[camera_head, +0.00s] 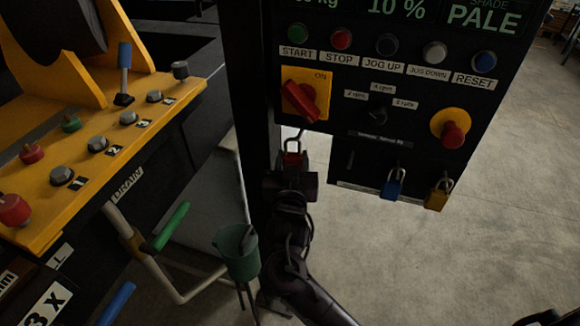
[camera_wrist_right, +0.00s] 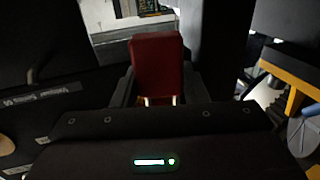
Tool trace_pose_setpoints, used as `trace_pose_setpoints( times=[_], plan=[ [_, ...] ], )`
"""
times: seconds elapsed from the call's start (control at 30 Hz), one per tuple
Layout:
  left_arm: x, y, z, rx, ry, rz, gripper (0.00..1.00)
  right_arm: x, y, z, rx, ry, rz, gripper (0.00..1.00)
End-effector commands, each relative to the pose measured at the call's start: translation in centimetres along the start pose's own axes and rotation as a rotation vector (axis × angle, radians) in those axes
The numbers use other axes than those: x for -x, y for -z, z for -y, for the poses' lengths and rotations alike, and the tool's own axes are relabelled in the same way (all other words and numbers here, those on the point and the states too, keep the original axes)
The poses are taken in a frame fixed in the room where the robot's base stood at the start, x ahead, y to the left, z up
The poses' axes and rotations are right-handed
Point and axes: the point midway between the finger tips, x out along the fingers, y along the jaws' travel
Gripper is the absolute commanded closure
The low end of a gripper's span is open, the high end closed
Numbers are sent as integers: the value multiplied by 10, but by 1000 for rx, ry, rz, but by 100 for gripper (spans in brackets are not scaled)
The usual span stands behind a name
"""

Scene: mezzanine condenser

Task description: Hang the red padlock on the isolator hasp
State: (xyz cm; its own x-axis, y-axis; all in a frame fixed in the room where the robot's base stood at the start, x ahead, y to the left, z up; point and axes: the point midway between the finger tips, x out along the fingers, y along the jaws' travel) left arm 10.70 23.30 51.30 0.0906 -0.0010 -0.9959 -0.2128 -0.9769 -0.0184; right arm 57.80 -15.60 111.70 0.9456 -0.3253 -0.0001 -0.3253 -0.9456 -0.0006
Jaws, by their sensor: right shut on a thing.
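The red padlock (camera_head: 291,160) is upright in my right gripper (camera_head: 291,172), just below the isolator's yellow plate. In the right wrist view the red padlock body (camera_wrist_right: 157,62) stands between the two fingers of my right gripper (camera_wrist_right: 158,90), which is shut on it. The isolator (camera_head: 306,92) has a red handle turned diagonally, with an "ON" label above. The padlock's shackle points up towards the plate's lower edge. The hasp is too small and dark to make out, and I cannot tell whether the shackle touches it. My left gripper is not in view.
A blue padlock (camera_head: 393,184) and a yellow padlock (camera_head: 438,193) hang at the control panel's lower edge. A red emergency button (camera_head: 452,134) is on the right. A green cup (camera_head: 238,252) stands left of my right arm; a yellow console (camera_head: 100,130) is further left.

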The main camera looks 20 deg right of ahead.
Motion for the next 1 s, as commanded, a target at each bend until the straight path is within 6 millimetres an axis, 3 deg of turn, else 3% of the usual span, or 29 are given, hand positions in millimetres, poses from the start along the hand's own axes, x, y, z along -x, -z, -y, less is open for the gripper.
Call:
trace_pose_setpoints(
  times=[1.0],
  plan=[
    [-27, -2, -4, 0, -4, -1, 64, -52, -12, -14, 0, 0, 0, 86]
  ],
)
